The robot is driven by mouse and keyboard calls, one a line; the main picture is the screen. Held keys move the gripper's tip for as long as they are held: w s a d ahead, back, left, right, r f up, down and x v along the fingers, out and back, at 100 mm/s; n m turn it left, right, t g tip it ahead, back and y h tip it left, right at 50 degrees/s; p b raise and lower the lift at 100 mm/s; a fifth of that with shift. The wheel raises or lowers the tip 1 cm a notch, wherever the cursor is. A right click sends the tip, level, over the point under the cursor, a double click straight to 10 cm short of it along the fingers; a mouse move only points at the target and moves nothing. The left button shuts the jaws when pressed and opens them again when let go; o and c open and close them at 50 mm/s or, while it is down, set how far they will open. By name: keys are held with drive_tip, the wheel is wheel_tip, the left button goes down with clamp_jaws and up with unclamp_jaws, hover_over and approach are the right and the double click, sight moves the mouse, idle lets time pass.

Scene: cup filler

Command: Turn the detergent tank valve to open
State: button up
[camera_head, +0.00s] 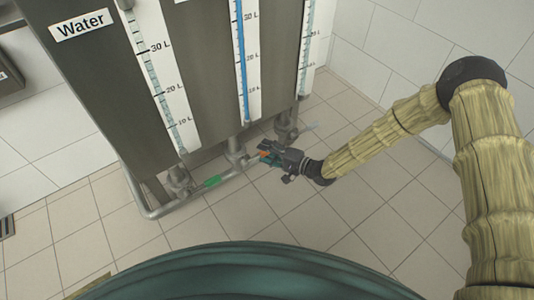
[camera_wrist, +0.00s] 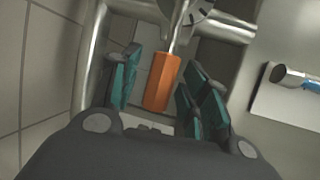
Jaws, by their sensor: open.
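An orange valve handle (camera_wrist: 161,82) lies between the open fingers of my gripper (camera_wrist: 158,88) in the wrist view. Teal pads stand on both sides of it, with a visible gap on the left and a narrower one on the right. In the head view my gripper (camera_head: 272,156) is at the pipe below the tanks, and only a bit of the orange handle (camera_head: 264,154) shows. A green valve handle (camera_head: 212,181) lies along the pipe to the left. No detergent label is readable.
Grey tanks stand above the pipes, one labelled Water (camera_head: 82,25). Level gauges include one with a blue column (camera_head: 241,62). A grey metal pipe (camera_head: 160,211) runs along the tank bottoms. Tiled floor (camera_head: 380,215) in front is clear.

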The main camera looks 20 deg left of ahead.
drive_tip(key=shift+a, duration=0.1)
drive_tip(key=shift+c, duration=0.4)
clamp_jaws()
drive_tip(key=shift+r+p, duration=0.2)
drive_tip(key=shift+p, duration=0.1)
